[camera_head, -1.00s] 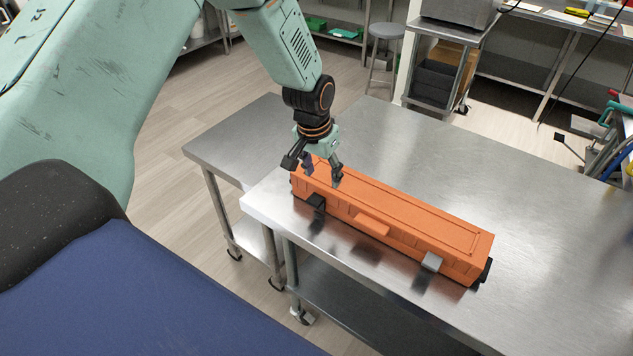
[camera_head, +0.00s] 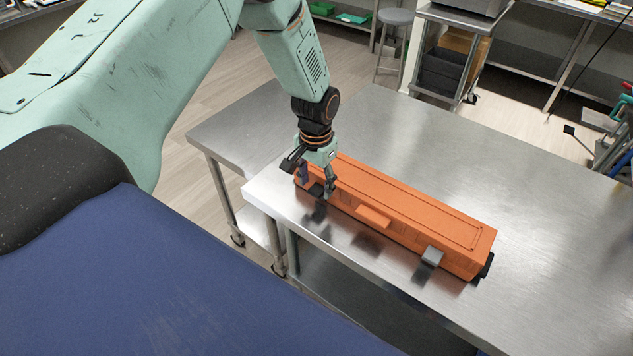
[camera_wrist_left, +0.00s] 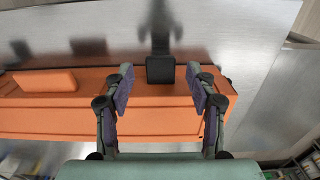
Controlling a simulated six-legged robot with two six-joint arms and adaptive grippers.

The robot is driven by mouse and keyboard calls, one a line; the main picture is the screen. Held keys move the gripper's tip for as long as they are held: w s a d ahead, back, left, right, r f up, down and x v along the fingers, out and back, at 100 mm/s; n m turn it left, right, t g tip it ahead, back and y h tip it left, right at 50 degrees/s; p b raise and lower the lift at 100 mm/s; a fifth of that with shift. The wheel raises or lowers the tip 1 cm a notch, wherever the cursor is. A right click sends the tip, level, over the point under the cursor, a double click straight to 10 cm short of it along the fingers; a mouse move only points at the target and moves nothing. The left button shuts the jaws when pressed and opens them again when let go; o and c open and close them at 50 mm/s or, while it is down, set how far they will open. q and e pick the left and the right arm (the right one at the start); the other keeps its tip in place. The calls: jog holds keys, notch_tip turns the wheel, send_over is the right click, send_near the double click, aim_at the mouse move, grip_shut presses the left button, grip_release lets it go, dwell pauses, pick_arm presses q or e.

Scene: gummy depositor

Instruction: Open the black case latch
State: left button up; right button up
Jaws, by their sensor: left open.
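A long orange case (camera_head: 410,210) lies closed on the steel table; it also shows in the left wrist view (camera_wrist_left: 60,115). Its black latch (camera_head: 316,189) is on the front side near the left end, and in the left wrist view the black latch (camera_wrist_left: 160,69) sticks out from the case edge. A grey latch (camera_head: 432,256) is near the right end. My left gripper (camera_head: 317,184) is open at the black latch, one finger to each side. In the left wrist view the gripper's (camera_wrist_left: 160,75) fingertips stand apart from the latch, with a gap on both sides. My right gripper is not in view.
The steel table (camera_head: 540,220) is bare to the right of and behind the case. A lower steel table (camera_head: 235,135) adjoins at the left. A stool (camera_head: 395,18) and a shelf unit with dark bins (camera_head: 440,75) stand behind.

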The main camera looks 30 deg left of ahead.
pick_arm(q)
jog(key=shift+w+a+f, duration=0.15)
jog(key=shift+a+f, duration=0.05)
jog(key=shift+f, duration=0.45)
jog(key=shift+d+r, duration=0.15)
jog(key=shift+d, duration=0.1)
jog(key=shift+c, duration=0.7)
jog(key=shift+a, duration=0.15)
jog(key=c, duration=1)
